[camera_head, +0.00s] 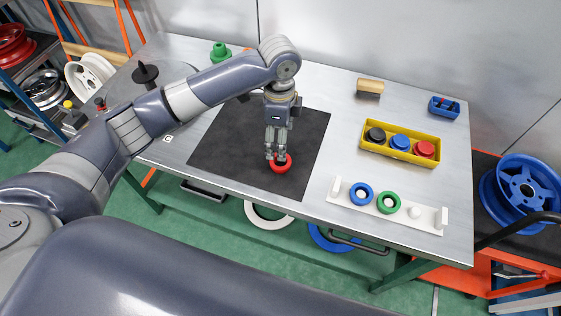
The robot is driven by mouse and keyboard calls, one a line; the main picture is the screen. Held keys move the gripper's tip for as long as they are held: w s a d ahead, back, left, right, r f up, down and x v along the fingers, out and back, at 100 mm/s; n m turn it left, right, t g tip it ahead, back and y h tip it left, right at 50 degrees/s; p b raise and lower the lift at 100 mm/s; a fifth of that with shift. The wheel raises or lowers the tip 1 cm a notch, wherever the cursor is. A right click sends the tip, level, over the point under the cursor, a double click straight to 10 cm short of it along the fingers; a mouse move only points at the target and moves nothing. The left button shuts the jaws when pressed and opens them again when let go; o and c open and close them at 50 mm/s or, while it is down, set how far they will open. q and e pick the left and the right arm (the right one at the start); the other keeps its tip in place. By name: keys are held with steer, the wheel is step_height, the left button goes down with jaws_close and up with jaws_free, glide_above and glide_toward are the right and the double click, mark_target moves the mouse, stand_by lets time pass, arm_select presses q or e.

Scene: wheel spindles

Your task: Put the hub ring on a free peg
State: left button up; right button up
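A red hub ring (283,167) lies on the black mat (232,150) at the middle of the table. My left gripper (275,158) points down right at this ring, with its fingertips at the ring's far left side. Whether the fingers grip the ring is too small to tell. A white peg board (401,218) lies near the front right table edge. A blue ring (361,194) and a green ring (388,203) sit on its pegs. A bare white peg (414,212) stands right of the green ring. My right gripper is not in view.
A yellow tray (400,154) behind the peg board holds black, blue and red round parts. A wooden block (369,88) and a small blue box (444,106) stand farther back. A green stepped part (220,52) is at the back left. The table between mat and board is clear.

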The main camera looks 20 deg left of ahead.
arm_select(q)
step_height(320, 180, down, 4)
steer(key=shift+f, duration=0.25)
step_height(320, 180, down, 4)
steer(key=shift+f+p, duration=0.1)
steer(key=shift+p, duration=0.8)
steer(key=shift+w+f, duration=0.1)
steer(key=shift+f, duration=0.45)
steer(key=c, duration=0.9)
steer(key=shift+o, duration=0.2)
steer(key=shift+r, duration=0.15)
steer(key=shift+r, duration=0.25)
step_height(320, 180, up, 2)
steer(key=shift+r+b, duration=0.1)
steer(key=shift+b, duration=0.45)
steer(key=shift+s+d+r, duration=0.15)
steer(key=shift+s+r, duration=0.05)
steer(key=shift+s, duration=0.4)
steer(key=s+d+b, duration=0.1)
steer(key=s+d, duration=0.1)
steer(key=s, duration=0.5)
steer(key=s+d+r+b, duration=0.1)
steer(key=s+d, duration=0.1)
steer(key=s, duration=0.5)
steer(key=shift+s+r, duration=0.15)
steer(key=shift+r, duration=0.15)
